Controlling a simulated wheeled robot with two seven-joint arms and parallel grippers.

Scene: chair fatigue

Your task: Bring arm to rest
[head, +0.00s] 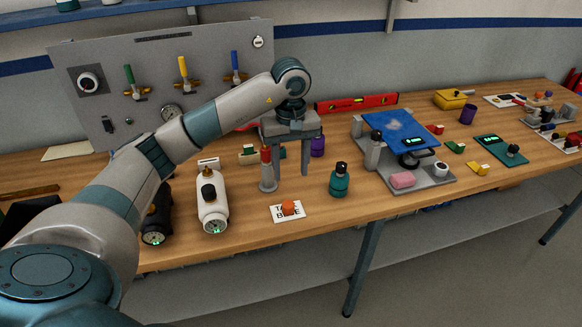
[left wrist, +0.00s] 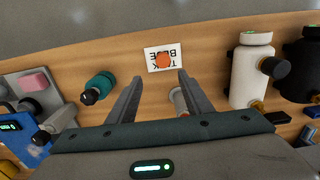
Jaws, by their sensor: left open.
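My left arm reaches in from the left in the head view, over the workbench (head: 250,228). My left gripper (head: 290,170) points down above the bench, its two fingers apart. In the left wrist view the open fingers (left wrist: 160,76) have nothing gripped between them. A grey cylinder with a red top (head: 267,172) stands beside the fingers in the head view; it shows partly near the right finger in the wrist view (left wrist: 180,101). A white lettered card (head: 277,215) with an orange knob (head: 288,208) lies nearer the front edge. My right gripper is not in view.
White (head: 212,208) and black (head: 157,222) bottles stand left of the gripper. A teal bottle (head: 339,180) and a blue-topped stand (head: 400,131) are to its right. A grey valve panel (head: 210,70) rises behind. A red level (head: 356,103) lies at the back.

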